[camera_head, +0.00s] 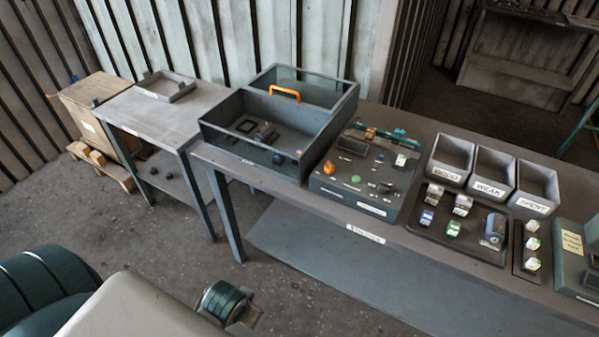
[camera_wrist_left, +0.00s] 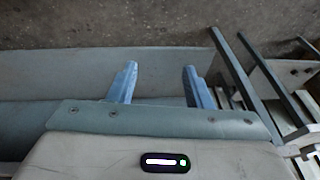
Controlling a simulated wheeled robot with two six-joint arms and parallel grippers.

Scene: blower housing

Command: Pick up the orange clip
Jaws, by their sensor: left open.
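An orange clip (camera_head: 285,92), shaped like a small bridge or handle, sits at the top of the divider inside the open dark grey housing (camera_head: 252,157) on the workbench. My left gripper (camera_wrist_left: 160,67) shows in the left wrist view with its two blue-grey fingers apart and nothing between them. My left gripper's fingers are not visible in the head view. My right gripper is not in either view.
Right of the housing stands a control panel (camera_head: 340,193) with knobs. Further right are a dark tray (camera_head: 423,222) of small parts and grey bins labelled GOOD (camera_head: 451,157), WEAK (camera_head: 491,171) and SPENT (camera_head: 534,187). A side table (camera_head: 140,115) stands left. Floor before the bench is clear.

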